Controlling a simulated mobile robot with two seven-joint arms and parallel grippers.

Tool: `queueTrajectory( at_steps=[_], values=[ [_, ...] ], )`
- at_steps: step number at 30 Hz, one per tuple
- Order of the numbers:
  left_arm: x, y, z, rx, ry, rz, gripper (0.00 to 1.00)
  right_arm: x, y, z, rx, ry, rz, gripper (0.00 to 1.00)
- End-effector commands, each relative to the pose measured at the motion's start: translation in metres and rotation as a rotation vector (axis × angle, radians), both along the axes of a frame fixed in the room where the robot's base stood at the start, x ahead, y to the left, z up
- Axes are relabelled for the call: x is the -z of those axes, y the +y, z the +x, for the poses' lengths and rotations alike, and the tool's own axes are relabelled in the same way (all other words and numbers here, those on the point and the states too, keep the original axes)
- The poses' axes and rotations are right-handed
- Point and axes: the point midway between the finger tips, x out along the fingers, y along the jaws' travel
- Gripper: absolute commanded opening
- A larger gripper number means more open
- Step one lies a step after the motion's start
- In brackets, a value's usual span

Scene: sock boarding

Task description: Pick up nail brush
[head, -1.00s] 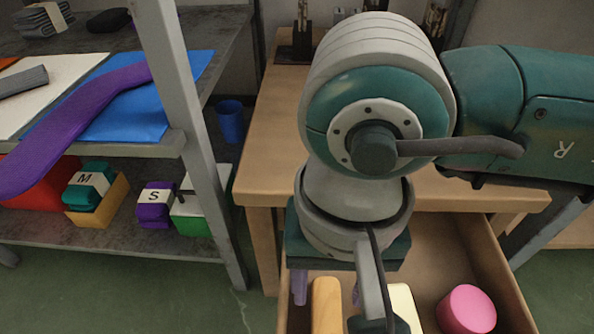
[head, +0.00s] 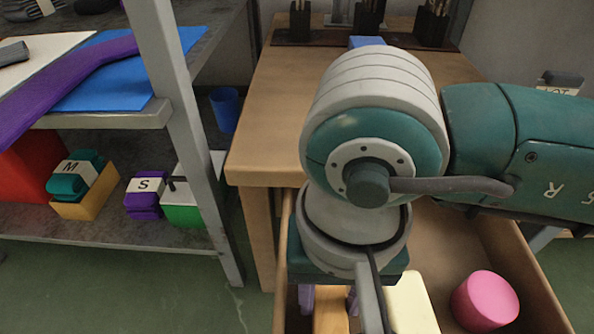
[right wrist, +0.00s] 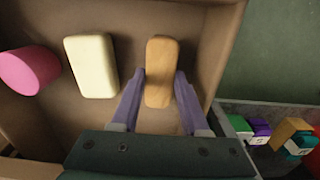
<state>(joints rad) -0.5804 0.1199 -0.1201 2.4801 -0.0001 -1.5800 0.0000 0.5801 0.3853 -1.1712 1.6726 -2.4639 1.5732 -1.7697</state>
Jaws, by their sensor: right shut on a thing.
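The nail brush, a tan wooden block with rounded ends (right wrist: 160,60), is in the open drawer; its near part also shows in the head view (head: 331,312). My right gripper (right wrist: 160,78) points down into the drawer. Its two purple fingers are on either side of the brush and it is shut on it. In the head view, my wrist hides much of the right gripper (head: 329,300). I cannot tell whether the brush is clear of the drawer floor. My left gripper is not in view.
A cream block (right wrist: 91,66) and a pink cylinder (right wrist: 30,69) lie beside the brush in the drawer (head: 500,245). The wooden table (head: 270,130) stands behind it. A metal shelf (head: 185,130) on the left holds small bins, and a long purple sock (head: 60,75) on a blue board.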

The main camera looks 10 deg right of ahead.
Motion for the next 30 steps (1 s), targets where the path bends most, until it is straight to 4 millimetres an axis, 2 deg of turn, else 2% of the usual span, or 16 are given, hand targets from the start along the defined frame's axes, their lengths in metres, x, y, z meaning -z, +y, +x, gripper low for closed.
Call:
queueTrajectory(
  at_steps=[1,7,16,20,26,30],
  values=[
    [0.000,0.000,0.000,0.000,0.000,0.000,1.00,0.000,0.000,0.000,0.000,0.000,0.000,0.21],
    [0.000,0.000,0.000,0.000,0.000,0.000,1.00,0.000,0.000,0.000,0.000,0.000,-0.001,0.00],
    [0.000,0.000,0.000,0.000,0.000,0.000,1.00,0.000,0.000,0.000,0.000,0.000,-0.001,0.00],
    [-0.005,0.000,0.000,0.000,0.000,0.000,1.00,-0.007,0.000,0.000,0.000,-0.001,0.000,0.00],
    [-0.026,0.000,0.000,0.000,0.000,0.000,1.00,-0.038,0.000,0.001,-0.001,-0.002,-0.001,0.00],
    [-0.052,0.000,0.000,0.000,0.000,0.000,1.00,-0.078,0.000,0.001,-0.002,-0.005,0.000,0.00]
  ],
)
